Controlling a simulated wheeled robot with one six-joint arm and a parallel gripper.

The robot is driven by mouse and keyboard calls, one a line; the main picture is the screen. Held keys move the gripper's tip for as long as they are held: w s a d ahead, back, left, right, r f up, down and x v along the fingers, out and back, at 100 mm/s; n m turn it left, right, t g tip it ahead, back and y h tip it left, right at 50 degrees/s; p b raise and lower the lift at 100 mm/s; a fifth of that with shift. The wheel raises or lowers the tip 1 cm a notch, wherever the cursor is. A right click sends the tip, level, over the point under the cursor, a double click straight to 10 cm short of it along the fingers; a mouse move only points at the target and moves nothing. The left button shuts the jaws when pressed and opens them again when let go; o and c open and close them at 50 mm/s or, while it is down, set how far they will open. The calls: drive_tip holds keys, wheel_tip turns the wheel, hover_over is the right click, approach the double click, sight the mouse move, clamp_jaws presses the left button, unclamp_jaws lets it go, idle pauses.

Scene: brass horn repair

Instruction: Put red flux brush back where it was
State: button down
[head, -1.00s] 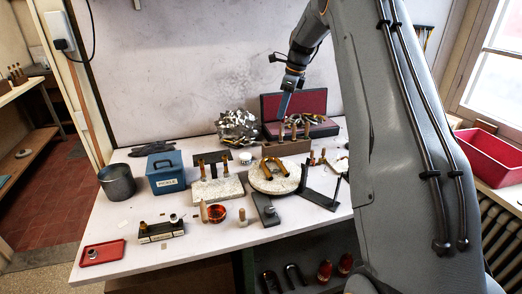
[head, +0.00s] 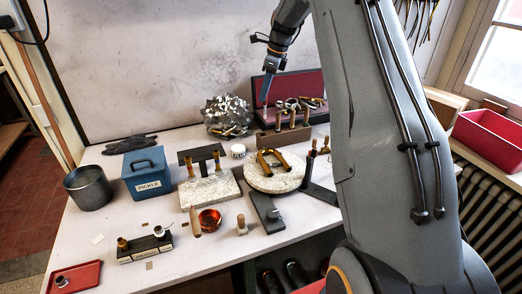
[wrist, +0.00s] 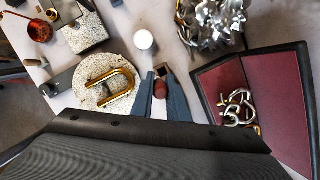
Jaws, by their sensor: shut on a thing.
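My gripper (head: 265,92) is raised above the back of the bench, in front of the open red-lined case. In the wrist view my gripper (wrist: 160,85) is shut on a slim red-brown handle (wrist: 160,90), which looks like the red flux brush; its far end is partly hidden. In the head view only a thin pinkish sliver of it shows at the fingertips. A wooden rack (head: 270,144) holding several tools stands below and right of the gripper. The brush is held clear of the bench and the rack.
A round pale slab (head: 262,182) with a brass U-bend (head: 283,160) lies in front of the rack. A crumpled silvery heap (head: 228,115) sits to the left, and the red-lined case (head: 310,88) behind. A white jar (head: 238,151) and a blue PICKLE box (head: 148,174) are further left.

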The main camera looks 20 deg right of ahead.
drive_tip(key=d+x, duration=0.1)
drive_tip(key=x, duration=0.4)
drive_tip(key=d+x, duration=0.1)
drive_tip(key=x, duration=0.4)
drive_tip(key=d+x, duration=0.1)
drive_tip(key=x, duration=0.4)
drive_tip(key=shift+s+d+f+b, duration=0.1)
drive_tip(key=shift+s+f+b, duration=0.15)
drive_tip(key=shift+f+b, duration=0.1)
drive_tip(key=shift+f, duration=0.15)
drive_tip(key=c, duration=1.7)
unclamp_jaws()
